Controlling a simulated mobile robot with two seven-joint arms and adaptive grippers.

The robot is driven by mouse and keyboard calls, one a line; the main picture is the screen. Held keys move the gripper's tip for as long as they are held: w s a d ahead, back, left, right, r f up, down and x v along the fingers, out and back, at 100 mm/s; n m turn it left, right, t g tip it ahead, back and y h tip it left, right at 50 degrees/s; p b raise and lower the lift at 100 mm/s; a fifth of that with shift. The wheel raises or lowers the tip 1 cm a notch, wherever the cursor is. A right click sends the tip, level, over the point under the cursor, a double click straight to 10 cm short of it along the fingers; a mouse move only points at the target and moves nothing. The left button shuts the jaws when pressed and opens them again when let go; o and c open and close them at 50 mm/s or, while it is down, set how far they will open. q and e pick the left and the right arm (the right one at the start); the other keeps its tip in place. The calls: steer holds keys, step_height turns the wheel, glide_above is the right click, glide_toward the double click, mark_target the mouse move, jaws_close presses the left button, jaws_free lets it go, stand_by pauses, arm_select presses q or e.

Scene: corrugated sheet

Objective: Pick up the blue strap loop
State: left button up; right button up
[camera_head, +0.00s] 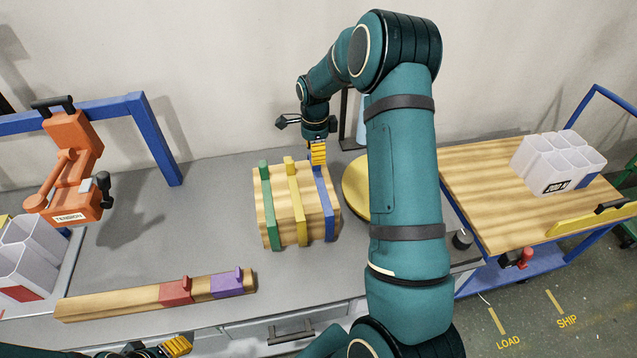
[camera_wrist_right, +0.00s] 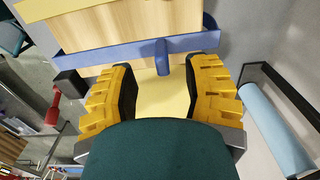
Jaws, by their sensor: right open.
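The blue strap loop (camera_head: 327,205) is wrapped around the right end of a wooden block (camera_head: 278,215), with a small upright tab on top. My right gripper (camera_head: 318,158) is above that end, pointing down, fingers open. In the right wrist view the blue strap (camera_wrist_right: 105,54) crosses the block, and its tab (camera_wrist_right: 163,58) shows between the two open yellow fingers (camera_wrist_right: 163,75), with visible gaps. Whether the tab is level with the fingertips is hard to tell. My left gripper (camera_head: 176,346) is partly in view at the bottom edge; its jaws are unclear.
Yellow (camera_head: 297,200) and green (camera_head: 268,210) straps circle the same block. A plank (camera_head: 130,298) with red and purple pieces lies in front. An orange tension tool (camera_head: 75,165) stands left, a yellow disc (camera_head: 356,185) right. A wooden-topped cart (camera_head: 480,180) is further right.

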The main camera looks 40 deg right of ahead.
mark_target(317, 171)
steer(key=shift+d+f, duration=0.15)
steer(key=shift+f, duration=1.25)
steer(key=shift+d+f, duration=0.1)
steer(key=shift+f, duration=1.3)
jaws_close()
